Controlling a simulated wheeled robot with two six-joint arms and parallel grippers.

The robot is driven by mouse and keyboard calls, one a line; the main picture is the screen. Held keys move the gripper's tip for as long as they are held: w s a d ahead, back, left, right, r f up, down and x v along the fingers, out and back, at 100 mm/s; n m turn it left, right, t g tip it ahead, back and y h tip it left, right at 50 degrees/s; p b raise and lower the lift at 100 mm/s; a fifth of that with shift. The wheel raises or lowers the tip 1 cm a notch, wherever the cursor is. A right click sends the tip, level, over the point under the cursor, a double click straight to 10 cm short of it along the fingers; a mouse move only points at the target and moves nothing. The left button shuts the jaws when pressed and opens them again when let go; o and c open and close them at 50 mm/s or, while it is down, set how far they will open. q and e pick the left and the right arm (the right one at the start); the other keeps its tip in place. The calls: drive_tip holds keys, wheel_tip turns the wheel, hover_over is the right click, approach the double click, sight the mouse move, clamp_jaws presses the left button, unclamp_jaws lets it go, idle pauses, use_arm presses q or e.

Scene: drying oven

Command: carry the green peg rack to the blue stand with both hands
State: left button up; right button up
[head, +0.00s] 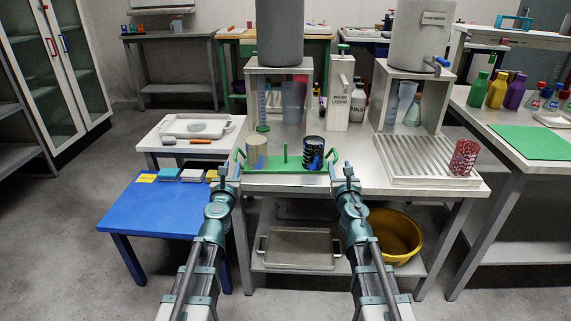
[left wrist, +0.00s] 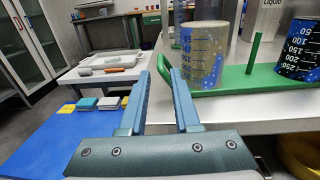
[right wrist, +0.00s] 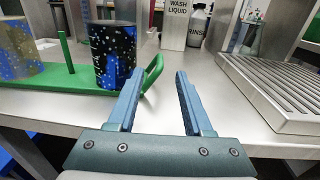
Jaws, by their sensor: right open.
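The green peg rack (head: 272,168) lies on the steel bench near its front edge, with an upright green peg (left wrist: 254,52) and a raised handle at each end. A clear graduated beaker (head: 257,152) with blue marks and a dark speckled beaker (head: 314,151) stand on it. My left gripper (head: 229,167) is open; the left handle (left wrist: 161,67) shows between its fingertips, with no grip visible. My right gripper (head: 346,168) is open; the right handle (right wrist: 154,74) is close by its left finger. The blue stand (head: 158,208) is a low table left of the bench.
Sponges (head: 192,175) and a yellow note lie along the blue stand's back edge; its front is clear. A white side table (head: 160,149) with a tray stands behind it. A drain tray (head: 425,170) holding a red beaker (head: 464,157) is at the bench's right.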

sight(237, 147)
use_arm(q)
drive_tip(key=w, duration=0.9)
drive_tip(key=shift+w, duration=0.1)
use_arm(e)
drive_tip(key=w, duration=0.9)
drive_tip(key=shift+w, duration=0.1)
use_arm(q)
drive_tip(key=c, duration=0.4)
use_arm(e)
drive_tip(key=c, duration=0.4)
use_arm(q)
clamp_jaws()
use_arm(e)
clamp_jaws()
use_arm(q)
drive_tip(key=shift+a, duration=0.2)
use_arm(e)
drive_tip(key=shift+d, duration=0.25)
